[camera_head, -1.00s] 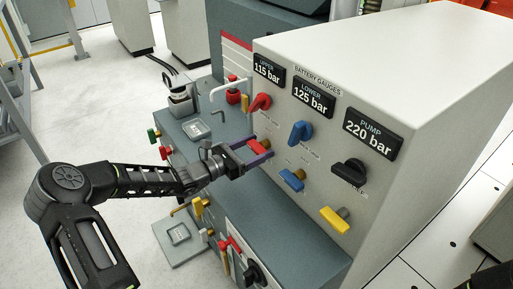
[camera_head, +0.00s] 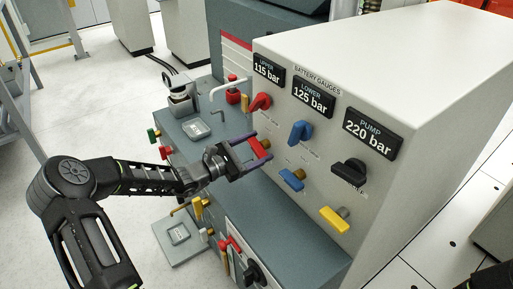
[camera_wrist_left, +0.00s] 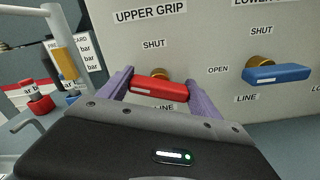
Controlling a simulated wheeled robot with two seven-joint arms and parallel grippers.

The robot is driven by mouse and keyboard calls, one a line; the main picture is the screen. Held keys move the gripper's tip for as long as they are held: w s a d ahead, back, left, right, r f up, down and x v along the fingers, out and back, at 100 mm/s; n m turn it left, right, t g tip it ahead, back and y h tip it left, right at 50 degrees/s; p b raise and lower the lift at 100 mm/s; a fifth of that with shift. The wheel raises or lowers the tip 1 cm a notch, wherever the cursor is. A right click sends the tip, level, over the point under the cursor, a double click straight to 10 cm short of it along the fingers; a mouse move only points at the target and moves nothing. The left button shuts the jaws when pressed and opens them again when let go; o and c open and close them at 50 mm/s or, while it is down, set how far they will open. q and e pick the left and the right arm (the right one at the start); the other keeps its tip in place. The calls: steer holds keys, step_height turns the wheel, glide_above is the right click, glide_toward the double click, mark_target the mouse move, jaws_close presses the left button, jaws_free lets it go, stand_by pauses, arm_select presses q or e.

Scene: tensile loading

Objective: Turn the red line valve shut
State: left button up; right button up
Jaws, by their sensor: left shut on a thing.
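The red line valve (camera_head: 258,149) is the lower red bar handle on the left of the grey panel, on a brass stem. My left gripper (camera_head: 251,149) is at it, its purple fingers one at each end of the bar and shut on it. In the left wrist view the red bar (camera_wrist_left: 158,88) lies nearly level between the fingers, slightly tilted, under a "SHUT" label (camera_wrist_left: 153,44) and above a "LINE" label (camera_wrist_left: 163,108). My right gripper is not in view.
A blue line handle (camera_head: 291,179) is close to the right, with a yellow handle (camera_head: 334,219) beyond. Another red handle (camera_head: 260,102), a blue one (camera_head: 300,132) and a black one (camera_head: 349,171) sit above. A grey-green ledge (camera_head: 285,225) runs below.

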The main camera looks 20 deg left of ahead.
arm_select(q)
steer(key=m, duration=0.2)
steer(key=m+b, duration=0.1)
steer(key=shift+f+m, duration=0.2)
steer(key=shift+m, duration=0.2)
steer(key=m+b, duration=0.2)
steer(key=shift+d+f+m, duration=0.1)
steer(key=shift+m, duration=0.2)
steer(key=m+b, duration=0.3)
steer(key=b, duration=0.1)
steer(key=m+b, duration=0.2)
steer(key=b, duration=0.2)
steer(key=shift+s+f+m, duration=0.1)
steer(key=shift+f+m, duration=0.1)
steer(key=shift+m, duration=0.2)
steer(key=shift+r+m+b, duration=0.25)
steer(key=shift+m+b, duration=0.45)
steer(key=shift+b, duration=0.1)
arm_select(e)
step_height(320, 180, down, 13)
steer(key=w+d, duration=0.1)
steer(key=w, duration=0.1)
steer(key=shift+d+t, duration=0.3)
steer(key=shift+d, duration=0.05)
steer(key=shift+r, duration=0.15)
arm_select(q)
steer(key=o, duration=1.4)
